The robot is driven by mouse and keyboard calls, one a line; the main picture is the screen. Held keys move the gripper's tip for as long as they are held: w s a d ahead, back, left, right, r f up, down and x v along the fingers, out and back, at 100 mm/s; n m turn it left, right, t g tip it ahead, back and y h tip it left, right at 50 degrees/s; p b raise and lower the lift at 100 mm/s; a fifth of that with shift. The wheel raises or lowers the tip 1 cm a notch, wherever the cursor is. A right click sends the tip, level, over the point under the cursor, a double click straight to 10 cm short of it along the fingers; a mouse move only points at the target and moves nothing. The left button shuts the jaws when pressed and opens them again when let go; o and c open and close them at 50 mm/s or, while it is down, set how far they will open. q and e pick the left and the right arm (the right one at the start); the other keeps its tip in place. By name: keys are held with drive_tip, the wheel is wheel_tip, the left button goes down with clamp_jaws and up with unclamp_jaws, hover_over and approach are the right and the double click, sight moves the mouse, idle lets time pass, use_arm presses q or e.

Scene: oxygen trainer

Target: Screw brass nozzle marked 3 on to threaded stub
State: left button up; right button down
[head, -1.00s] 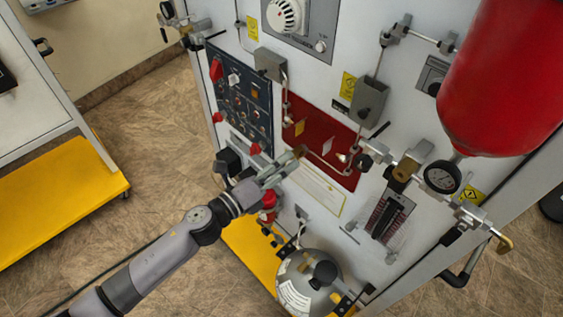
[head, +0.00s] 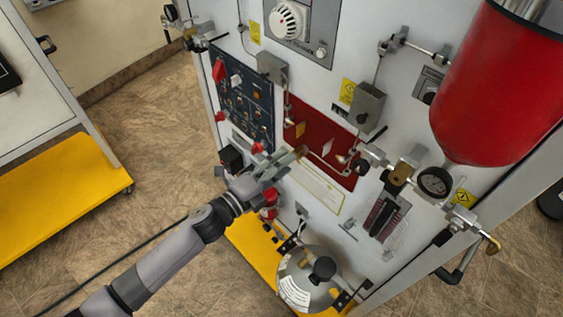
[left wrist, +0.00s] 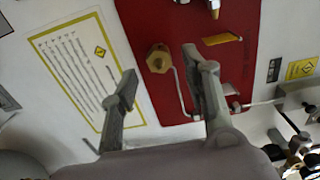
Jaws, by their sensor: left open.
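A brass hexagonal piece (left wrist: 158,60) is at the red panel (left wrist: 215,85), beside a thin bent pipe. It also shows in the head view as a small brass piece (head: 300,152) at the panel's left edge. Its mark cannot be read, and I cannot tell whether it is the nozzle or how it joins a stub. My left gripper (head: 284,164) is open just in front of it. In the left wrist view the fingers of my left gripper (left wrist: 160,72) stand apart with the brass piece beyond the gap, not visibly gripped. My right gripper is not in view.
A dark switch panel (head: 243,97) is left of the red panel. A round metal vessel (head: 308,280) stands below. Open floor (head: 160,140) lies to the left.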

use_arm(q)
drive_tip(key=n+p, duration=0.1)
drive_tip(key=n, duration=0.2)
idle(0.4)
drive_tip(key=n+p, duration=0.2)
drive_tip(key=n, duration=0.1)
drive_tip(key=shift+n, duration=0.4)
